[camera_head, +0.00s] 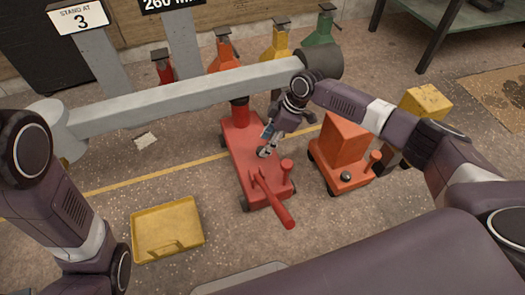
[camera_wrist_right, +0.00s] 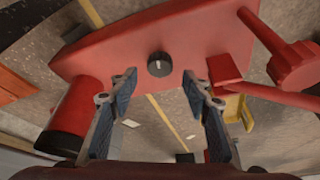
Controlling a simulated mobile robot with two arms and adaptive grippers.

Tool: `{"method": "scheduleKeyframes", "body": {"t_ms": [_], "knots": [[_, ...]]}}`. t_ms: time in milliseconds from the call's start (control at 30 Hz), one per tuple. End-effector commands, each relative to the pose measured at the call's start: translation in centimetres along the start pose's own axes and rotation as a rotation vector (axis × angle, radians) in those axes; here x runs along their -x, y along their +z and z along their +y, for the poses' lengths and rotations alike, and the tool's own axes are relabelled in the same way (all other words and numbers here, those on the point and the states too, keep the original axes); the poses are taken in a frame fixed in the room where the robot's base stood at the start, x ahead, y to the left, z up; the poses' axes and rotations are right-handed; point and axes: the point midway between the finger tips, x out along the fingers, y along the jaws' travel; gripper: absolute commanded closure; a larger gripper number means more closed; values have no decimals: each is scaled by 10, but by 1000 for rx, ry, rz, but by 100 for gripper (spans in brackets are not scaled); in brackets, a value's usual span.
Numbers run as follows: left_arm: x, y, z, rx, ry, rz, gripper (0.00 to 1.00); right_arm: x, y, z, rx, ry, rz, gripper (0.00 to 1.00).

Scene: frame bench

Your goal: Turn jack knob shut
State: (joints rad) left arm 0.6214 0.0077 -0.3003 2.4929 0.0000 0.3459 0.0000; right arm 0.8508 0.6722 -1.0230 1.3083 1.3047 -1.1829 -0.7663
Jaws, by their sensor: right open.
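The red floor jack (camera_head: 240,165) stands on the floor in the middle of the head view, under the grey beam. Its knob (camera_wrist_right: 159,64) is small, round and black with a pale mark, on the red body in the right wrist view. My right gripper (camera_head: 266,148) reaches down over the jack. In the right wrist view its two fingers (camera_wrist_right: 158,82) are spread wide, one on each side of the knob's line, with clear gaps and nothing between them. In the head view the fingers largely cover the knob. My left arm is at the left; its gripper is out of view.
The grey beam (camera_head: 180,97) crosses above the jack. The jack's red handle (camera_head: 272,200) points toward me. An orange jack (camera_head: 345,140) with a black knob stands close on the right. A yellow tray (camera_head: 167,204) lies on the floor at left. Several coloured stands line the back.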

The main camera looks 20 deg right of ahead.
Motion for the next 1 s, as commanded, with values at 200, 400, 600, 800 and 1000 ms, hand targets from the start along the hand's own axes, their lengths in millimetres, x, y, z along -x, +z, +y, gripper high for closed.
{"method": "scheduleKeyframes", "body": {"t_ms": [200,400,600,800,1000], "knots": [[5,-15,6,-5,12,32,60,-30,2,0,-1,0,-1,56],[4,-19,7,-6,15,41,60,-36,0,0,-1,1,0,56],[4,-19,7,-6,16,40,60,-35,0,0,-2,1,0,56],[4,-19,7,-6,16,41,60,-35,0,0,-1,1,0,74],[4,-19,7,-5,16,41,60,-35,0,0,-1,1,-1,97]]}}
